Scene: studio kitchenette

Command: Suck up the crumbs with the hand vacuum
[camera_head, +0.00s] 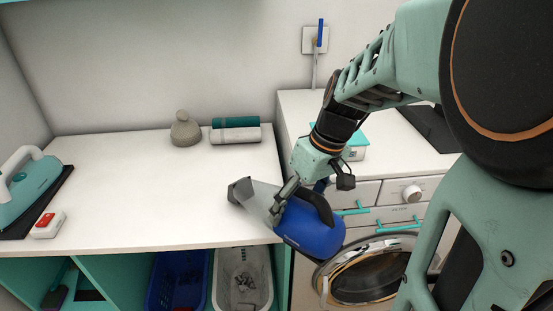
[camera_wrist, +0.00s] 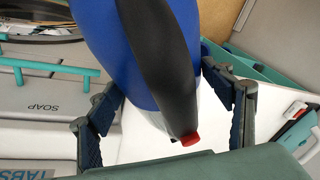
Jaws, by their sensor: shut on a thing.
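The hand vacuum (camera_head: 310,230) has a blue body, a black handle and a clear grey nozzle with a dark mouth. My gripper (camera_head: 290,203) is shut on it over the front right edge of the white counter (camera_head: 130,195). The nozzle points left over the counter, and the body hangs past the edge. Whether the nozzle touches the counter I cannot tell. In the wrist view the vacuum (camera_wrist: 95,30), with a red button by its handle, lies between the two fingers of my gripper (camera_wrist: 160,85). I can make out no crumbs in either view.
A grey-beige knobbed object (camera_head: 185,130) and rolled towels (camera_head: 236,136) stand at the back. An iron (camera_head: 27,180) and a red-and-white box (camera_head: 47,224) are left. The counter's middle is clear.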

